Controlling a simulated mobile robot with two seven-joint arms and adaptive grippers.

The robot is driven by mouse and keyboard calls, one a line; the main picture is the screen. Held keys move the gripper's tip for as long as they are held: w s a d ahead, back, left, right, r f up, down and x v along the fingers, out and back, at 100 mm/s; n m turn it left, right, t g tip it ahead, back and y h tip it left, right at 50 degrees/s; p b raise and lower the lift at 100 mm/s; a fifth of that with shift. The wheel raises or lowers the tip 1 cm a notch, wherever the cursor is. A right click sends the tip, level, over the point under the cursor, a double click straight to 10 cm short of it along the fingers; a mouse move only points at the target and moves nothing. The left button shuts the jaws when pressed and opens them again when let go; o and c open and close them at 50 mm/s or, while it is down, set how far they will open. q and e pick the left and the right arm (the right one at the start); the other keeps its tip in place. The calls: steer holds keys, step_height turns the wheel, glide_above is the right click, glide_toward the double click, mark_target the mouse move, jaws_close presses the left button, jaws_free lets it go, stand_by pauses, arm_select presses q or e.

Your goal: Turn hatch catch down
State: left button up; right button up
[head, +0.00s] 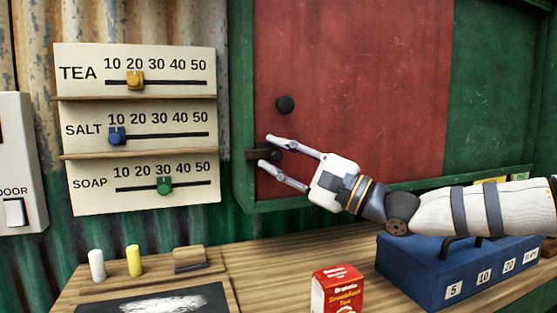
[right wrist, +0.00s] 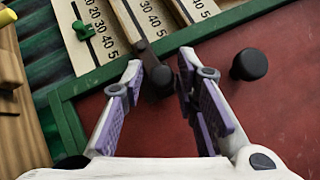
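The hatch (head: 350,80) is a red panel set in a green frame; it also shows in the right wrist view (right wrist: 275,105). Its dark catch (head: 258,155) lies level at the hatch's left edge, its end reaching left over the frame. In the right wrist view the catch (right wrist: 147,56) shows between the fingertips. My right gripper (head: 268,152) is open, one finger above the catch and one below; I cannot tell whether either touches it. A round black knob (head: 285,105) sits on the hatch above the catch. My left gripper is out of view.
A price board with TEA, SALT and SOAP sliders (head: 140,115) hangs left of the hatch. Below are a wooden counter (head: 250,270), a red tea box (head: 337,290), a blue weight block (head: 410,270) and chalks (head: 134,261). A switch panel (head: 15,165) is at far left.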

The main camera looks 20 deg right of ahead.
steer(key=shift+o, duration=0.6)
steer(key=shift+a+r, duration=0.15)
steer(key=v, duration=1.2)
